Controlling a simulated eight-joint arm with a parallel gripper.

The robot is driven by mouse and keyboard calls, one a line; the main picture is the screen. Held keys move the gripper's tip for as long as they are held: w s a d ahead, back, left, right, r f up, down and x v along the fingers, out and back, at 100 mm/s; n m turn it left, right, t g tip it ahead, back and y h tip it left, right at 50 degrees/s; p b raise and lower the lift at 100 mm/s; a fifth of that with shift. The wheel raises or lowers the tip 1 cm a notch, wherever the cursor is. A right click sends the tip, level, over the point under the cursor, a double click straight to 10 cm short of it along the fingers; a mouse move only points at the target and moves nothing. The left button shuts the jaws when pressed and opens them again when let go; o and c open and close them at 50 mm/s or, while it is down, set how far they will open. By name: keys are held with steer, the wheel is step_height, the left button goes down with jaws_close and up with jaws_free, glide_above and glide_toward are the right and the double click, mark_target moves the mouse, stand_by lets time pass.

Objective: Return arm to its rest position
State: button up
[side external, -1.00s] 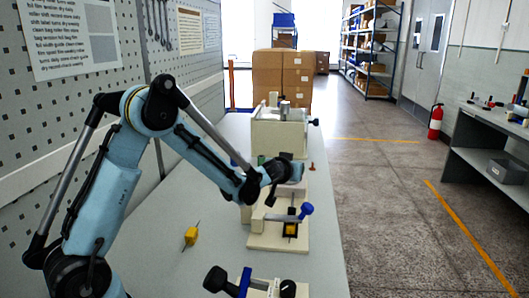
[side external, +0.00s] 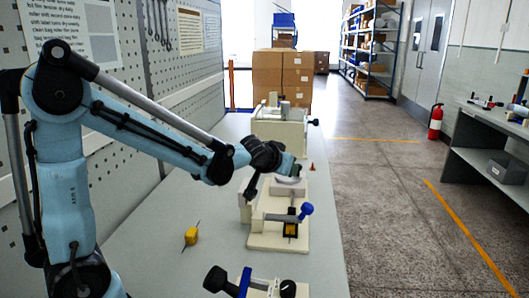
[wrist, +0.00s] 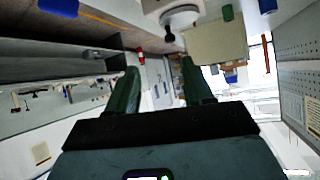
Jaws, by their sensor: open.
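My gripper is at the end of my blue arm, over the workbench. In the wrist view my gripper (wrist: 160,82) has two dark green fingers spread wide apart, with nothing held between them. In the side external view the wrist end is above and behind a cream fixture (side external: 270,242); its fingers are hard to make out there. The fixture carries a yellow-and-black spool (side external: 291,229) and a crank with a blue knob (side external: 306,209).
A yellow spool (side external: 191,236) lies loose on the grey bench (side external: 215,255). A cream box-shaped fixture (side external: 278,133) stands at the back. Another fixture with a blue clamp (side external: 245,281) stands in front. A pegboard wall (side external: 135,90) borders the left side.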

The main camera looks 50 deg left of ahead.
steer(key=s+d+f+m+g+h, duration=0.1)
steer(key=s+d+m+h, duration=0.1)
steer(key=s+d, duration=0.3)
steer(key=s+d+m+g+h, duration=0.1)
steer(key=s+d, duration=0.5)
steer(key=s, duration=0.7)
steer(key=shift+s+f+m+g+h, duration=0.4)
steer(key=shift+m+h, duration=0.5)
steer(key=shift+h, duration=0.2)
steer(key=shift+o, duration=0.5)
